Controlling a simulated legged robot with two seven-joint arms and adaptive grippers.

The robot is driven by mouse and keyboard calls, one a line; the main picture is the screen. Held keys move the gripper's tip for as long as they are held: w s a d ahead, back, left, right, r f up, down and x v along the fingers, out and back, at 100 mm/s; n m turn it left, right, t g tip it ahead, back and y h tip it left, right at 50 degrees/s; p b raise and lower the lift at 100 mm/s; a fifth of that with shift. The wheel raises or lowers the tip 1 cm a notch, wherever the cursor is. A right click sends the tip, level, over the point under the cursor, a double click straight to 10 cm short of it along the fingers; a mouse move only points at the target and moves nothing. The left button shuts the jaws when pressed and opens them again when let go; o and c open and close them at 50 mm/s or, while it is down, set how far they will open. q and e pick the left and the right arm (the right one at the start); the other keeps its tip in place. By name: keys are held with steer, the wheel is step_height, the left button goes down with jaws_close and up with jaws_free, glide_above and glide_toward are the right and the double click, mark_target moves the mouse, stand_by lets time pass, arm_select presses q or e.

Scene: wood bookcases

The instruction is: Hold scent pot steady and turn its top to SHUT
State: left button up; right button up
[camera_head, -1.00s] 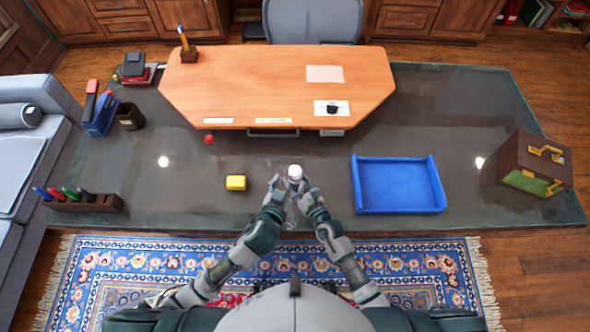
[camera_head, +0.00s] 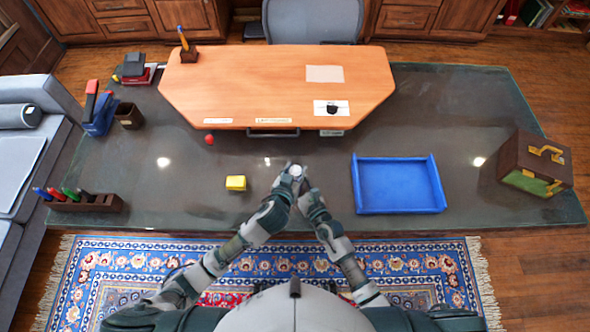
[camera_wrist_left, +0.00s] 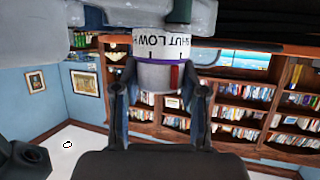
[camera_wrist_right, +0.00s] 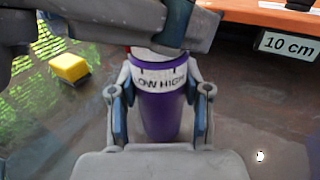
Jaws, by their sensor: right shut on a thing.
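The scent pot (camera_wrist_right: 160,112) has a purple body and a white band reading LOW and HIGH in the right wrist view. In the left wrist view, the band (camera_wrist_left: 163,40) shows SHUT and LOW, with a white top (camera_wrist_left: 152,74) bearing a red mark. My right gripper (camera_wrist_right: 158,125) is shut on the purple body from both sides. My left gripper (camera_wrist_left: 158,100) has its fingers spread on either side of the top; whether they touch it is unclear. In the head view, the pot (camera_head: 295,171) is mostly hidden between both hands.
A yellow block (camera_head: 235,183) lies left of the hands, and a blue tray (camera_head: 398,185) lies to the right. A raised wooden desktop (camera_head: 275,85) is behind, with a red ball (camera_head: 209,140) near it.

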arm_select(q)
steer(key=shift+a+m+g+h, duration=0.15)
steer(key=shift+m+g+h, duration=0.35)
steer(key=shift+m+h, duration=0.3)
steer(key=o, duration=1.2)
steer(key=v, duration=1.1)
steer(key=shift+s+a, duration=0.25)
steer(key=shift+s, duration=0.1)
arm_select(e)
steer(key=o, duration=1.4)
